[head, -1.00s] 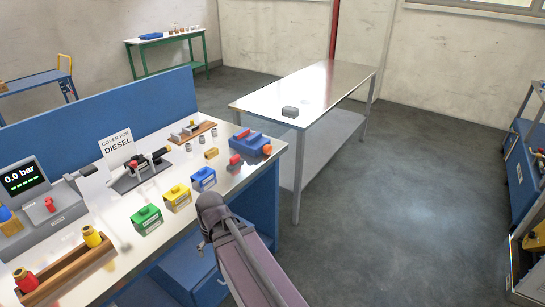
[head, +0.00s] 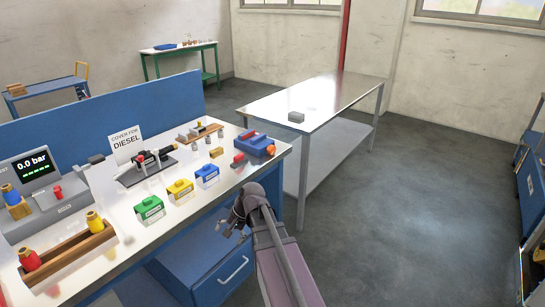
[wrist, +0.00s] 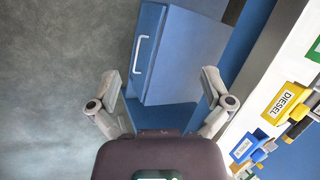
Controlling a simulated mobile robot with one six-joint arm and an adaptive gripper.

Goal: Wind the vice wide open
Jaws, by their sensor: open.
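The blue vice (head: 254,144) sits at the far right end of the bench top, near its corner. It has a red part on top and an orange end at its right. How far apart its jaws stand is too small to tell. My gripper (head: 238,229) is in front of the bench's front edge, nearer to me than the vice and apart from it. In the wrist view my gripper (wrist: 161,84) is open and empty, its two fingers spread above the blue drawer unit (wrist: 188,55). The vice does not show in the wrist view.
Green (head: 149,208), yellow (head: 180,189) and blue (head: 207,174) blocks stand along the bench front. A small red item (head: 238,158) lies beside the vice.

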